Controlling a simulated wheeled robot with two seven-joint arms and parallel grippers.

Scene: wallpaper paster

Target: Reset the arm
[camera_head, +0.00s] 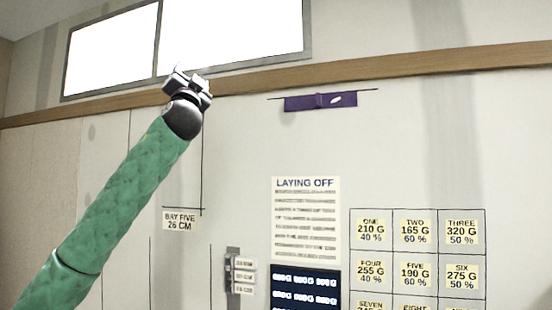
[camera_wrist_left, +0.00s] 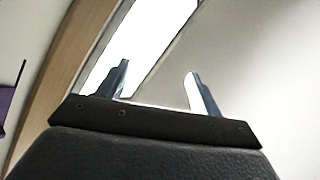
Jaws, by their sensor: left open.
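My left arm, in a green sleeve, reaches up from the lower left in the head view. My left gripper (camera_head: 190,80) is raised high in front of the wall, at the height of the wooden rail and the window's lower edge. In the left wrist view the left gripper (camera_wrist_left: 158,90) has its two fingers apart with nothing between them. The window and wall show behind the fingers. My right gripper is in neither view.
A wooden rail (camera_head: 400,66) runs along the wall below a bright window (camera_head: 235,40). A purple piece (camera_head: 320,102) is on the wall right of the gripper. A "LAYING OFF" sheet (camera_head: 306,220), a dark panel (camera_head: 305,290) and a label grid (camera_head: 417,253) are lower right.

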